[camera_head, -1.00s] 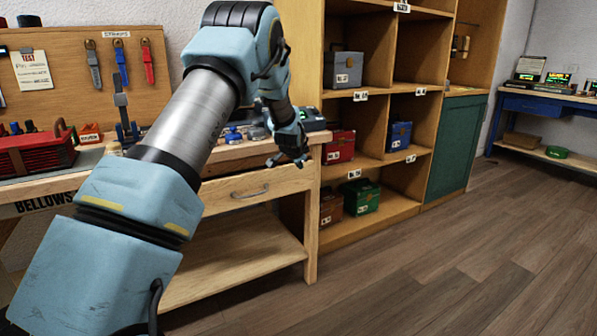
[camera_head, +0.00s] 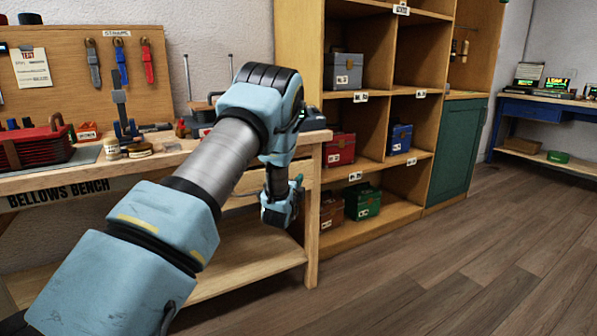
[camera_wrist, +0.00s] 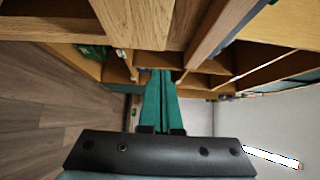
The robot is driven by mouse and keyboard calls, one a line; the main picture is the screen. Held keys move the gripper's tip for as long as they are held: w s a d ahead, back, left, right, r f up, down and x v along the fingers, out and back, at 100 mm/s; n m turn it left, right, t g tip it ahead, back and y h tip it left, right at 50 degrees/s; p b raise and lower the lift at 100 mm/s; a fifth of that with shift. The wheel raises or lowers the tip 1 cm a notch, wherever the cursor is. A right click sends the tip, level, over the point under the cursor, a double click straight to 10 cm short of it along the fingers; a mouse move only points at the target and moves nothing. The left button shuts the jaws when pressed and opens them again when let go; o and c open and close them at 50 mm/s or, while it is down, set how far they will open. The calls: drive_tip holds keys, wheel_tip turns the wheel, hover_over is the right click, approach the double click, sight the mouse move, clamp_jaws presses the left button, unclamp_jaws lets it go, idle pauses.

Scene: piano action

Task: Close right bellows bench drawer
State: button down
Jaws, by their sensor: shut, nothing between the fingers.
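The bellows bench (camera_head: 130,172) is pale wood, labelled on its front edge, and stands at the left in the head view. The right drawer front (camera_head: 302,175) is under the bench top's right end, mostly hidden behind my arm. I cannot tell how far out it is. The drawer's handle is hidden. My arm's end is in front of the drawer area, low beside the right leg. In the wrist view my gripper (camera_wrist: 162,76) is shut and empty, its fingers together. Pale wood fills the top of that view close by; I cannot tell which part it is.
Open shelves (camera_head: 385,168) with several coloured boxes stand right of the bench, beside a teal cabinet door (camera_head: 459,150). A blue table (camera_head: 548,104) is at the far right. Tools and jars crowd the bench top. The wooden floor (camera_head: 450,265) at the right is clear.

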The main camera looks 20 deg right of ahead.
sight(301, 165)
drive_tip(key=x, duration=0.3)
drive_tip(key=a+x, duration=0.1)
drive_tip(key=x, duration=0.1)
drive_tip(key=w+x, duration=0.1)
drive_tip(key=x, duration=0.2)
drive_tip(key=shift+w, duration=0.25)
drive_tip(key=shift+w+a, duration=0.1)
drive_tip(key=shift+w, duration=0.7)
